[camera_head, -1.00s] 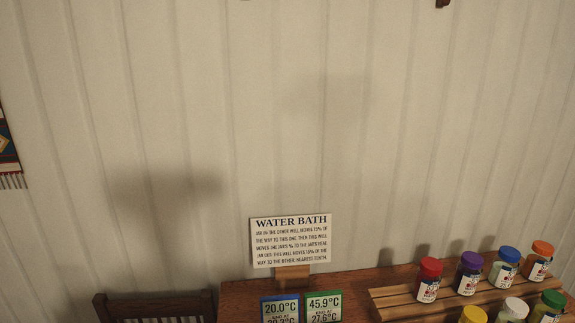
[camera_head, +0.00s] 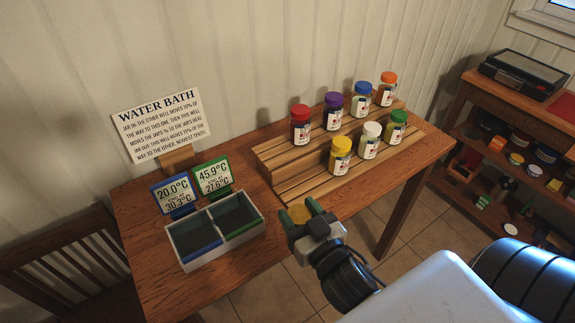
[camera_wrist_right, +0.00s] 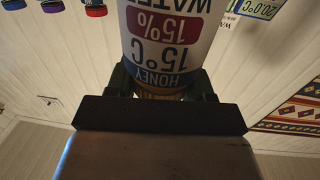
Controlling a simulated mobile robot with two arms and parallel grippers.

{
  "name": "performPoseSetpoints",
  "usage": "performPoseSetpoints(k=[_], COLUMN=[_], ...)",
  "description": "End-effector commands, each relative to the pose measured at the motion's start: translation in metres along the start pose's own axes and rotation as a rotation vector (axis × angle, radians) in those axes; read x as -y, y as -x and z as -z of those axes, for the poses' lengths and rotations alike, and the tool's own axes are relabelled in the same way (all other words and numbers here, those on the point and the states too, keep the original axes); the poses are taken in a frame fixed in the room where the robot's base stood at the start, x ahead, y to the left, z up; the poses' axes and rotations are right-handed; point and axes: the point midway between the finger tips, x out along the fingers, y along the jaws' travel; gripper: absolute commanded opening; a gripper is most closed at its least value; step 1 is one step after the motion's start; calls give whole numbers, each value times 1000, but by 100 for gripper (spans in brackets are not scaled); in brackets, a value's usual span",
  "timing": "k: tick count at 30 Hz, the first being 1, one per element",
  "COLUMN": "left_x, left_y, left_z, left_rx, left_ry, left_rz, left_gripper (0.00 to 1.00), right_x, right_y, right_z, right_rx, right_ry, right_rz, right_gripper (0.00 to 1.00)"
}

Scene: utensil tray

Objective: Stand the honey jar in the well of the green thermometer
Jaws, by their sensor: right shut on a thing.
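The green thermometer (camera_head: 214,177) reads 45.9°C, end at 27.6°C. Its well (camera_head: 243,232), with a green front edge, is the right half of the grey bath, left of my gripper; no jar shows in it. My left gripper is out of view.
The blue thermometer (camera_head: 172,194) reads 20.0°C, beside the empty blue-edged well (camera_head: 205,250). A WATER BATH sign (camera_head: 158,123) stands behind. A stepped wooden rack (camera_head: 290,174) holds several jars at the right. A chair (camera_head: 65,265) stands left, a shelf (camera_head: 530,110) far right.

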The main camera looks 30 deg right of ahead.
Motion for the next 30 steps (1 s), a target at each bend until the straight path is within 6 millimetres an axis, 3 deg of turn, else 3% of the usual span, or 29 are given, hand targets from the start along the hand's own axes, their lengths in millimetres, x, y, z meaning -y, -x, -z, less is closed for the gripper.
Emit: performPoseSetpoints(k=[6,12,18,26,30], left_x=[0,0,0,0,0], left_y=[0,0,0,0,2], left_z=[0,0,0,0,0], left_rx=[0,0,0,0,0], left_ry=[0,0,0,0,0], left_rz=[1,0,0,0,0], left_gripper=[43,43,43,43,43], right_x=[-87,-143,-161,-162,-158], right_y=[-26,-42,-46,-46,-56], right_z=[26,64,82,82,77], right_rx=[5,-7,-14,-14,-14], right_ry=[17,9,-1,-2,-6], right_rz=[-56,-90,-100,-100,-102], right_gripper=[1,1,1,1,1])
